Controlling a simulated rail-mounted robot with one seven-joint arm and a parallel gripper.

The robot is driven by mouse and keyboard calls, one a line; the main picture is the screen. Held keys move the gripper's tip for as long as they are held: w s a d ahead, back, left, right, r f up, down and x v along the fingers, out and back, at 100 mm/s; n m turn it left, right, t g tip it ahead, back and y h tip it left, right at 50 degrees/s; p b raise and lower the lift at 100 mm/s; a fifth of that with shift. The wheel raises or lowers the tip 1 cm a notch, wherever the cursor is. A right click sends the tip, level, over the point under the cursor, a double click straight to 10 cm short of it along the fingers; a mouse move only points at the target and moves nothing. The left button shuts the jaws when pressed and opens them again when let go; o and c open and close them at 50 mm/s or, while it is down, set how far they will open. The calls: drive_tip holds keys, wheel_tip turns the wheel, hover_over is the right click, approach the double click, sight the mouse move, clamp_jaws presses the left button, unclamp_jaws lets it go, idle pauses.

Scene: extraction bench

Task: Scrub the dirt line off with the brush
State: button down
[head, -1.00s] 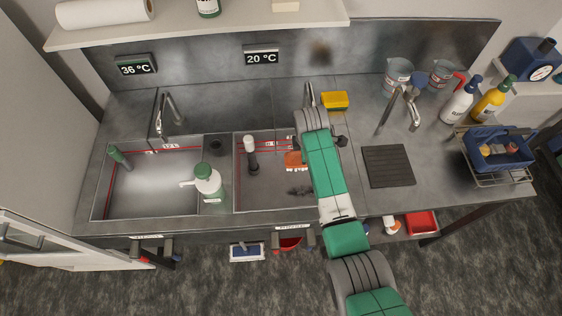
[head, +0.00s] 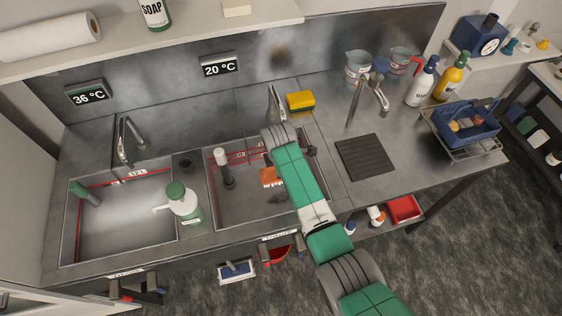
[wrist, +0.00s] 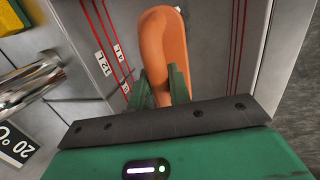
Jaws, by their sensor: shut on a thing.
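An orange brush (head: 270,177) is inside the right sink (head: 214,190), near its far wall. My gripper is shut on the brush's orange handle (wrist: 172,50), between two green fingers (wrist: 165,86) in the wrist view. In the head view my arm hides the gripper. The bristles are not clear, so I cannot tell whether they touch the sink. A dark streaky patch (head: 278,196) shows on the sink floor just in front of the brush; I cannot tell whether it is dirt or shadow. Red level lines (wrist: 236,45) mark the sink walls.
A white-topped dark standpipe (head: 225,168) stands in the right sink, left of the brush. A soap bottle (head: 183,204) stands between the sinks. A faucet (head: 275,103) and yellow sponge (head: 301,101) are behind. A dark ribbed mat (head: 365,157) lies to the right.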

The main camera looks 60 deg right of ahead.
drive_tip(key=a+b+x, duration=0.1)
drive_tip(key=b+x, duration=0.3)
drive_tip(key=x, duration=0.1)
drive_tip(key=s+a+b+x, duration=0.1)
drive_tip(key=b+x, duration=0.2)
drive_tip(key=x, duration=0.2)
drive_tip(key=a+f+b+x, duration=0.1)
drive_tip(key=b+x, duration=0.3)
drive_tip(key=x, duration=0.2)
drive_tip(key=shift+s+a+b, duration=0.15)
drive_tip(key=shift+a+b, duration=0.15)
drive_tip(key=shift+b, duration=0.05)
drive_tip(key=shift+f+b, duration=0.55)
drive_tip(key=shift+f, duration=0.1)
drive_tip(key=shift+s+d+r, duration=0.1)
drive_tip(key=shift+s+d+r+p, duration=0.1)
drive_tip(key=shift+s+d+p, duration=0.2)
drive_tip(key=shift+s+d, duration=1.3)
drive_tip(key=shift+s, duration=0.15)
drive_tip(key=shift+w+a, duration=0.1)
drive_tip(key=shift+a, duration=0.05)
